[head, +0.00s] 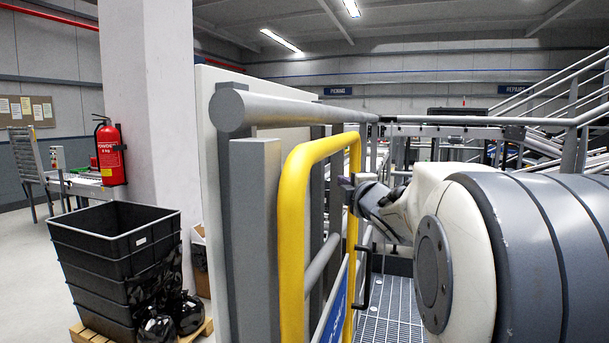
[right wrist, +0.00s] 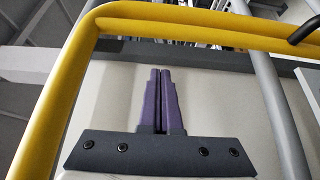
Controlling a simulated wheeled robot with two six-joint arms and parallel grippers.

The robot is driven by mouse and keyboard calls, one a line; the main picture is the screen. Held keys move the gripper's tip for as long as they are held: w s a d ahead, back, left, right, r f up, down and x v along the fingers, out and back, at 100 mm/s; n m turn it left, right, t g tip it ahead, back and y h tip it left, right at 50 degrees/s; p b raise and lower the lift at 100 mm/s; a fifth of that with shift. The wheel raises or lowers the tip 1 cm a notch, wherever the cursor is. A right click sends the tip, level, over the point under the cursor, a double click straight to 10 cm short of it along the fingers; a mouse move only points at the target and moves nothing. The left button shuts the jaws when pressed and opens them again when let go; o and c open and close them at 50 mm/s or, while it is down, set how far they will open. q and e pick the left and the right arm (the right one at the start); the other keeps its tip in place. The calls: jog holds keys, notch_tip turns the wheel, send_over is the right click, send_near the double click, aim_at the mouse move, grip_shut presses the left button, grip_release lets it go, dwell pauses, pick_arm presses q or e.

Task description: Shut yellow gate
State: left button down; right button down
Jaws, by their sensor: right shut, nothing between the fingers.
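The yellow gate (head: 291,225) stands at the centre of the head view, a bent tube frame running away from me beside a grey post, with a blue sign panel (head: 335,308) low on it. My right gripper (head: 346,182) reaches in from the right to the gate's far upright. Its purple fingers (right wrist: 160,72) are shut and empty in the right wrist view. There the gate's yellow tube (right wrist: 190,22) crosses above the fingertips and runs down the left side. I cannot tell whether the fingers touch the gate. My left gripper is not in view.
A grey handrail (head: 290,112) and grey post (head: 256,230) stand beside the gate. Grated flooring (head: 393,305) lies beyond it. Stacked black crates (head: 115,245), a white pillar (head: 150,110) and a red extinguisher (head: 110,155) are at left, outside the railing.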

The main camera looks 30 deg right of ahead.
jog(key=w+d+p, duration=0.6)
jog(key=shift+w+d, duration=0.15)
jog(key=shift+w, duration=0.25)
